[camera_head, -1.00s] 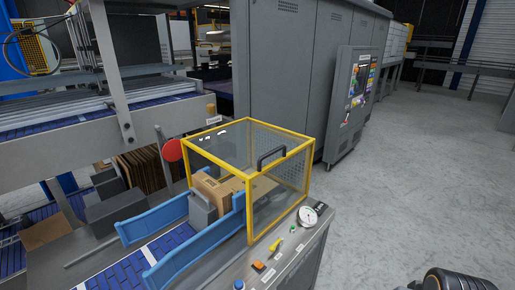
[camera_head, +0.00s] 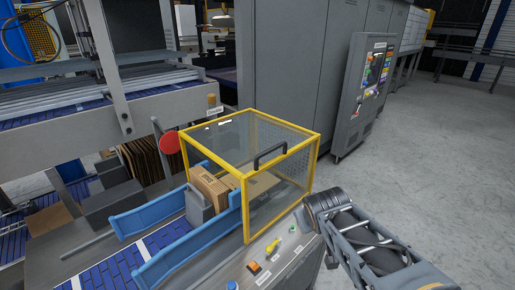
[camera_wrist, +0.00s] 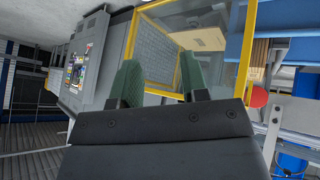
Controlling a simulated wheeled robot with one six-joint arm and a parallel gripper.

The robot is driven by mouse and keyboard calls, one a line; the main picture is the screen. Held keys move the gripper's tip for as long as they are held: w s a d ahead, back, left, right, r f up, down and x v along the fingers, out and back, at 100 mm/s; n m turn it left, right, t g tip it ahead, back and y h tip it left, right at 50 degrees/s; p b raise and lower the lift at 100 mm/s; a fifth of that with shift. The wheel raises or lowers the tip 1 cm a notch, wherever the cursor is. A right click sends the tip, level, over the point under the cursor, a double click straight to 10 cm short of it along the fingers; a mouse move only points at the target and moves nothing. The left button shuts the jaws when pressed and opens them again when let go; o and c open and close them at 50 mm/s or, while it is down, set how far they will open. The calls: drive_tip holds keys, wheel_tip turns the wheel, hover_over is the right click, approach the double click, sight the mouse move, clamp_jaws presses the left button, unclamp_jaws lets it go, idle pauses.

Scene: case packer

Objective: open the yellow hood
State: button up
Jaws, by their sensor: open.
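The yellow hood (camera_head: 247,118) is a box of yellow bars with clear and mesh panels. It sits down over the end of the conveyor. Its black handle (camera_head: 270,155) is on the front right top edge. A cardboard box (camera_head: 210,187) is partly inside under the hood. In the wrist view, the hood's yellow frame (camera_wrist: 244,62) fills the space beyond the fingers. My gripper (camera_wrist: 158,64) has two green fingers, apart and empty. The handle does not show in the wrist view. My arm is at the lower right of the head view, beside the hood; its fingers cannot be made out there.
Blue guide rails (camera_head: 172,212) flank the blue conveyor (camera_head: 108,275) on the left. A panel with a yellow switch (camera_head: 273,246) and an orange button (camera_head: 254,268) is in front of the hood. A grey control cabinet (camera_head: 362,95) stands behind. The floor at right is open.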

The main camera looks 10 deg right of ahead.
sight(274, 150)
drive_tip(key=w+d+r+n+t+y+p, duration=0.25)
drive_tip(key=w+r+n+t+y, duration=0.45)
drive_tip(key=w+r+n, duration=0.6)
drive_tip(key=w+a+f+n+y, duration=0.1)
drive_tip(key=w+a+f+n, duration=0.1)
drive_tip(key=w+n, duration=0.1)
drive_tip(key=w+a+f+n+y+p, duration=0.1)
drive_tip(key=w+a+f+n, duration=0.1)
drive_tip(key=w+a+n, duration=0.1)
drive_tip(key=w+a+f+n+g+y, duration=0.1)
drive_tip(key=w+a+f+n+y, duration=0.1)
drive_tip(key=w+a+n, duration=0.1)
drive_tip(key=shift+w+a+n, duration=0.15)
drive_tip(key=shift+w+n, duration=0.15)
drive_tip(key=shift+w, duration=0.4)
drive_tip(key=shift+c, duration=0.3)
clamp_jaws()
